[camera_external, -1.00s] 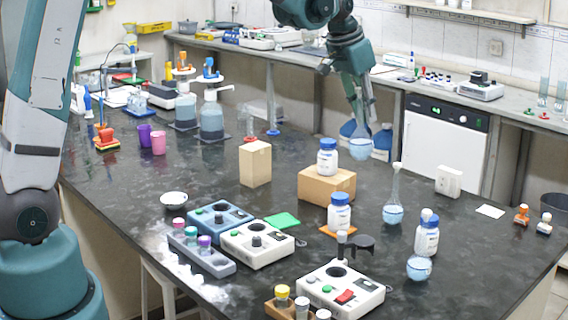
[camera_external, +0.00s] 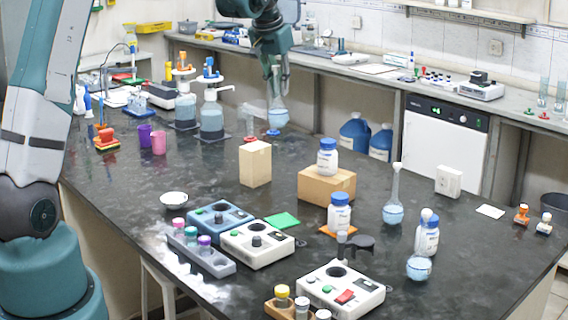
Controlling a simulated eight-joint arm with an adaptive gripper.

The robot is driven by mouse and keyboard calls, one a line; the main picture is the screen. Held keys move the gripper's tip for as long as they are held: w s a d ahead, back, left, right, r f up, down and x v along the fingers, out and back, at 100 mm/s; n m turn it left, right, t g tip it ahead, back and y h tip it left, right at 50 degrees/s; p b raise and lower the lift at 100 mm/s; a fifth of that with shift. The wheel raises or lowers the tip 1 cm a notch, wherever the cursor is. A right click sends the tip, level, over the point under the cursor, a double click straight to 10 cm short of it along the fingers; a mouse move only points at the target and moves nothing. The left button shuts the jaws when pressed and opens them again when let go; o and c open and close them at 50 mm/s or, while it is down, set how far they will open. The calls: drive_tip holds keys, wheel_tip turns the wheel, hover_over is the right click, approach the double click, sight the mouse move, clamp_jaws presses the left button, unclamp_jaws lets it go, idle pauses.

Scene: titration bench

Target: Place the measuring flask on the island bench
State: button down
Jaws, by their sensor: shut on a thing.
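My gripper (camera_external: 275,75) points down over the far part of the dark island bench (camera_external: 340,258), near its back edge in the picture. It is shut on the neck of a measuring flask (camera_external: 278,117), which hangs upright with its round bulb of pale blue liquid below the fingers. The bulb appears just above or in front of a small blue-based item (camera_external: 273,133); I cannot tell whether they touch or whether the flask meets the bench. Another flask with blue liquid (camera_external: 393,214) stands at the right of the bench, and a further one (camera_external: 419,268) nearer the front.
Wash bottles (camera_external: 212,122) stand left of the held flask. A tall cardboard box (camera_external: 255,164) and a low box (camera_external: 327,186) with a white jar (camera_external: 327,157) on it stand nearer the camera. Heaters and vials crowd the front. Bare bench lies around the boxes.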

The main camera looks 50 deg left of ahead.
drive_tip(key=s+a+n+g+y, duration=0.1)
drive_tip(key=s+a+n, duration=0.35)
drive_tip(key=a, duration=1.25)
drive_tip(key=s+a+n+y, duration=0.1)
drive_tip(key=s+a, duration=0.7)
drive_tip(key=a, duration=0.9)
wheel_tip(320, 180, down, 11)
drive_tip(key=shift+d+f, duration=0.15)
drive_tip(key=shift+f, duration=0.05)
drive_tip(key=shift+f, duration=0.1)
drive_tip(key=shift+w+m+h+b, duration=0.2)
drive_tip(key=shift+m+h+b, duration=0.1)
drive_tip(key=shift+m+b, duration=0.85)
drive_tip(key=shift+d, duration=0.1)
